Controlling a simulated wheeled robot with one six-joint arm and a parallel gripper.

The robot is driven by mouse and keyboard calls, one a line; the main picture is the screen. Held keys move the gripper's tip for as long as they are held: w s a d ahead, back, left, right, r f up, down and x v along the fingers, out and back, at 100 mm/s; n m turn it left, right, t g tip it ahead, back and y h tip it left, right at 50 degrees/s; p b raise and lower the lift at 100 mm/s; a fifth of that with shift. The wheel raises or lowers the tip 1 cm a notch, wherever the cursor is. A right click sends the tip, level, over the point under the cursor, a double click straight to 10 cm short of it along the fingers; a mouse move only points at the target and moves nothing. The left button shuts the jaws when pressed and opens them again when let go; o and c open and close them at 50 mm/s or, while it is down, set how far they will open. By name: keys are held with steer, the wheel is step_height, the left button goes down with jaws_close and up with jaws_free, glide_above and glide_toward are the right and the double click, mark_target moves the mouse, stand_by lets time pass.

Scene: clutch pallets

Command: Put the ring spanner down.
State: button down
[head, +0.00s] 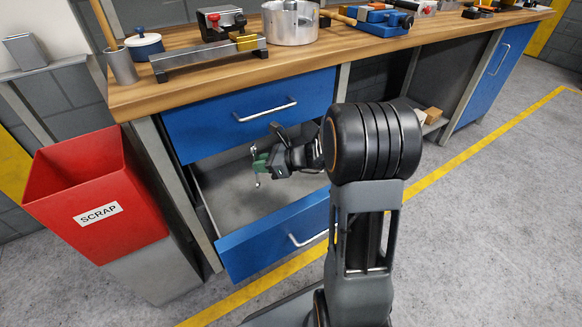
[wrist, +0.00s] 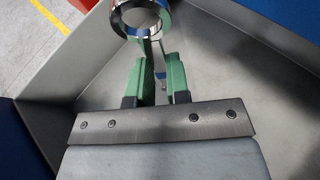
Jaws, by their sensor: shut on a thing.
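The ring spanner shows in the wrist view as a shiny metal ring (wrist: 142,17) just beyond my green fingertips. In the head view it is a small silver piece (head: 257,181) hanging below my gripper (head: 262,163). My gripper, also in the wrist view (wrist: 156,68), is shut on the spanner; the fingers hide part of it. Both are over the open lower drawer (head: 275,238) of the workbench. I cannot tell whether the spanner touches the drawer floor. The visible drawer floor (head: 232,205) is bare grey.
The wooden bench top (head: 190,80) carries a metal pot (head: 290,25), a vise (head: 377,19) and other tools. The shut upper blue drawer (head: 250,112) sits above the open one. A red scrap bin (head: 100,205) stands at the left. The drawer's walls surround my gripper.

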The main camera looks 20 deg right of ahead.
steer(key=w+d+f+b, duration=0.1)
steer(key=d+f+b, duration=0.2)
steer(key=d, duration=0.8)
steer(key=shift+w+f+b, duration=0.15)
steer(key=shift+f+b, duration=0.15)
steer(key=shift+b, duration=0.6)
steer(key=shift+d, duration=0.1)
steer(key=shift+f, duration=0.2)
steer(key=c, duration=1.1)
jaws_free()
